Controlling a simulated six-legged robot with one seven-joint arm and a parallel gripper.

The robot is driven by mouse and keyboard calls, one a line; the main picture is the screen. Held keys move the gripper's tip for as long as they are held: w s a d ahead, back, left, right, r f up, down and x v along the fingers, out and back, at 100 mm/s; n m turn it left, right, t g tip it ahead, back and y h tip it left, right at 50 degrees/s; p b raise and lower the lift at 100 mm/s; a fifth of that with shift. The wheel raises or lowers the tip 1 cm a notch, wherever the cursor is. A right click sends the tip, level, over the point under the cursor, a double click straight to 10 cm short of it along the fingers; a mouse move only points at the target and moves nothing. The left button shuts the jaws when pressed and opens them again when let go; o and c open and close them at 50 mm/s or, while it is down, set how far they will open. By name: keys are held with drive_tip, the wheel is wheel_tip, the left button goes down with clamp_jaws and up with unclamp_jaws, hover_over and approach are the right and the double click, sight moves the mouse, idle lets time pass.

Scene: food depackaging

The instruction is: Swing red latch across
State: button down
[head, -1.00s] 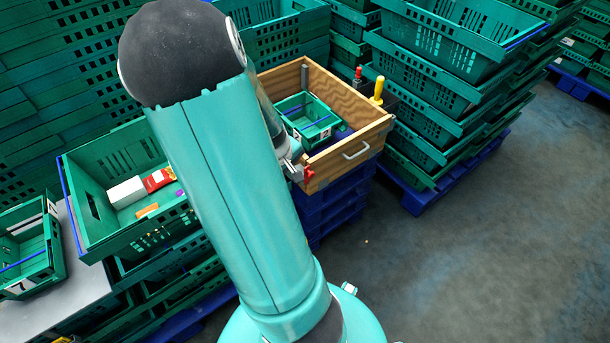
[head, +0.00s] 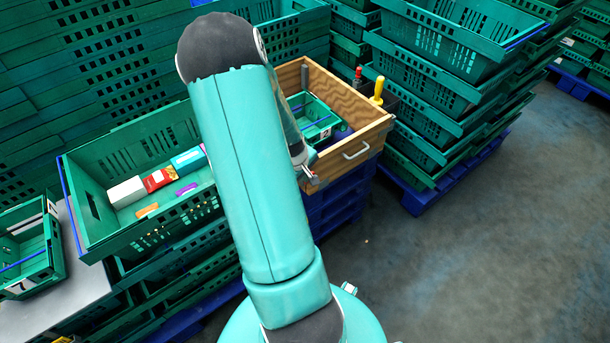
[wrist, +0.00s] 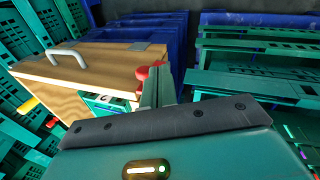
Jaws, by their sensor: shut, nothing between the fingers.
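The wooden crate (head: 345,160) with a metal handle stands in the middle of the head view. The red latch (wrist: 143,74) shows in the wrist view at the near corner of the crate's wooden wall (wrist: 90,66). My gripper (wrist: 157,78) is shut and empty, with its fingers right beside the latch. I cannot tell whether they touch it, and the fingers hide part of it. In the head view my gripper (head: 311,176) is at the crate's front left corner and mostly covers the latch.
A small green crate (head: 318,132) sits inside the wooden crate. Yellow and red handles (head: 378,88) stand behind its right side. A large green crate (head: 100,238) with boxes is at left. Stacked green crates (head: 430,110) rise at right. Open floor (head: 480,250) lies at front right.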

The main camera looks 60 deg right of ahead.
drive_tip(key=shift+s+d+r+t+y, duration=0.15)
drive_tip(key=shift+s+d+t+y, duration=0.15)
drive_tip(key=shift+d+y, duration=0.25)
idle(0.7)
drive_tip(key=s+d+f+t+y, duration=0.3)
drive_tip(key=d+f+y, duration=0.3)
drive_tip(key=d, duration=0.3)
drive_tip(key=shift+s+d+t+y, duration=0.25)
drive_tip(key=shift+s+y, duration=0.3)
drive_tip(key=shift+s, duration=0.35)
idle(0.5)
drive_tip(key=shift+a+f, duration=0.15)
drive_tip(key=shift+f, duration=0.05)
idle(0.3)
drive_tip(key=shift+r, duration=0.15)
